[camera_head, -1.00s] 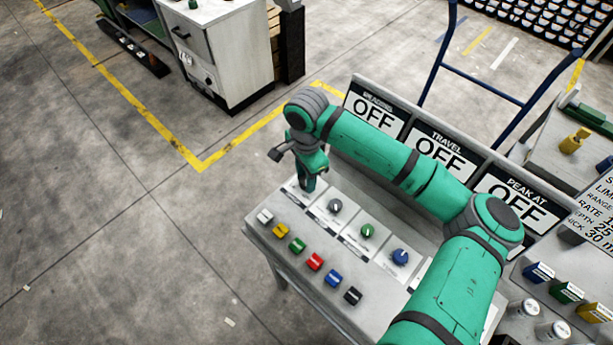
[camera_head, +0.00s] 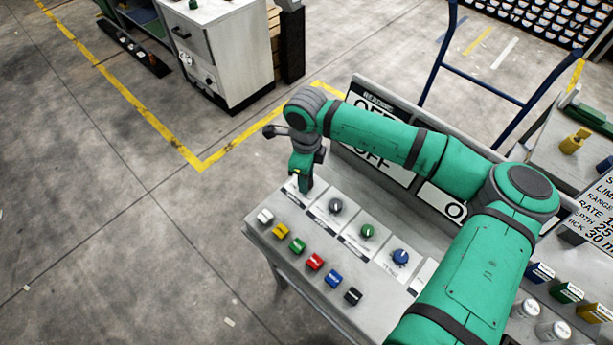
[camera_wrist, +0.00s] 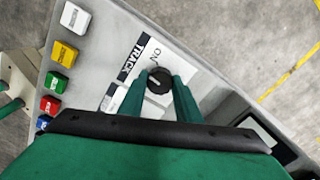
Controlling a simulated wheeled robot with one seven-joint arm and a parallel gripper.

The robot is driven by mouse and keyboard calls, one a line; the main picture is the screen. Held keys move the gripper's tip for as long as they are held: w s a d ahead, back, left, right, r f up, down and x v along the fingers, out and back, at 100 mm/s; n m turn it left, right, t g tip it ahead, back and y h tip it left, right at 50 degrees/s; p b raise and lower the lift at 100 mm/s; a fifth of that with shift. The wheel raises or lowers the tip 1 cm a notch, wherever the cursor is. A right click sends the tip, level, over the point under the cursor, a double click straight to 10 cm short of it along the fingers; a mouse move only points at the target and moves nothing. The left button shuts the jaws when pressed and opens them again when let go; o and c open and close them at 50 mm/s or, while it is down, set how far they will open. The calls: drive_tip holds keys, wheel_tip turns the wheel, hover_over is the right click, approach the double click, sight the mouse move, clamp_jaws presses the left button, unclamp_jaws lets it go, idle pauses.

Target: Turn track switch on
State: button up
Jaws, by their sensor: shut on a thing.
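The track switch is a small black round knob (camera_wrist: 158,79) on a white plate marked TRACK (camera_wrist: 124,76), in the wrist view. A pale pointer line shows on its top. The word ON is printed on the plate just above the knob in that view. My gripper (camera_wrist: 158,86) is shut on the knob, with one green finger on each side. In the head view my gripper (camera_head: 304,183) reaches down to the far-left end of the sloping grey panel (camera_head: 262,238) and hides the knob.
Beside it on the panel are a grey knob (camera_head: 335,206), a green knob (camera_head: 367,231) and a blue knob (camera_head: 400,257). Several coloured buttons, including a red one (camera_head: 315,262), line the front. Upright signs reading OFF (camera_head: 375,160) stand behind, partly covered by my arm.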

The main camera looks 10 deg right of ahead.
drive_tip(key=m, duration=0.6)
drive_tip(key=shift+w+d+r, duration=0.1)
drive_tip(key=shift+d, duration=0.1)
drive_tip(key=shift+w+a+m, duration=0.15)
drive_tip(key=shift+m, duration=0.85)
drive_tip(key=shift+d, duration=0.3)
drive_tip(key=shift+a, duration=0.2)
drive_tip(key=o, duration=1.1)
drive_tip(key=shift+s+a, duration=0.1)
drive_tip(key=shift+s, duration=0.1)
drive_tip(key=shift+c, duration=0.2)
